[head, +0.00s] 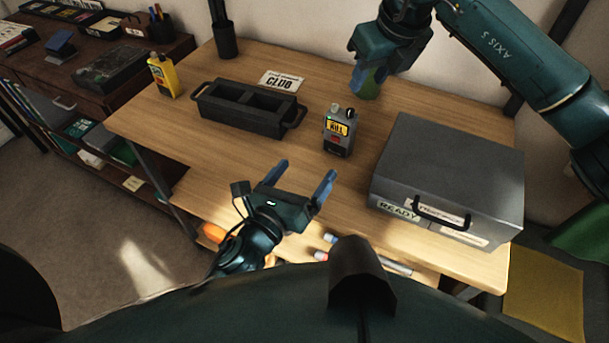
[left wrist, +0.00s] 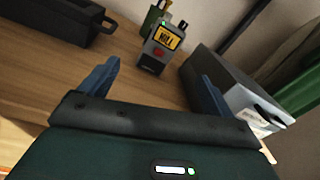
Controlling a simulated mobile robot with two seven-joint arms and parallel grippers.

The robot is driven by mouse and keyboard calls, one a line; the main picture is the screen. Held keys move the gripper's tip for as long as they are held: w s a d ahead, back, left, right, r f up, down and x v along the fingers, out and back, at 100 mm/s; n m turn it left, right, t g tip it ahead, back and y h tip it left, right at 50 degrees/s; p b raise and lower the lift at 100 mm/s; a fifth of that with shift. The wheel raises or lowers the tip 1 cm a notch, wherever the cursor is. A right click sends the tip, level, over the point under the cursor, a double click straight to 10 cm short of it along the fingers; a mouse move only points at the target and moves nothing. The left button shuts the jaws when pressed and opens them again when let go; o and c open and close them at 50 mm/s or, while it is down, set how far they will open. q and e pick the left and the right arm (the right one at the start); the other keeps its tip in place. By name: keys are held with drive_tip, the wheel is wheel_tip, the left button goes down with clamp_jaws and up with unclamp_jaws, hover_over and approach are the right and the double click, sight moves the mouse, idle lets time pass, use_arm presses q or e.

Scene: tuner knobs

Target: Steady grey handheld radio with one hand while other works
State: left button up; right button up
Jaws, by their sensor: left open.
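The grey handheld radio (head: 339,133) stands upright on the wooden table (head: 200,142), with a yellow label, a red mark, a green light and knobs on top. It also shows in the left wrist view (left wrist: 157,60), ahead of and between my open fingers. My left gripper (head: 306,171) is open and empty, on the near side of the radio and apart from it. My right gripper (head: 367,82) hangs behind and above the radio, pointing down.
A grey metal box (head: 450,165) with a handle stands right of the radio. A black two-compartment tray (head: 228,112) lies to the left. Clear tabletop surrounds the grey radio's front.

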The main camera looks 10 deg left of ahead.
sight(334, 138)
use_arm(q)
drive_tip(key=m, duration=0.2)
drive_tip(key=w+f+m, duration=0.1)
drive_tip(key=shift+d+f, duration=0.1)
drive_tip(key=shift+d, duration=0.15)
drive_tip(key=x, duration=1.3)
drive_tip(key=shift+s, duration=0.1)
drive_tip(key=shift+c, duration=0.2)
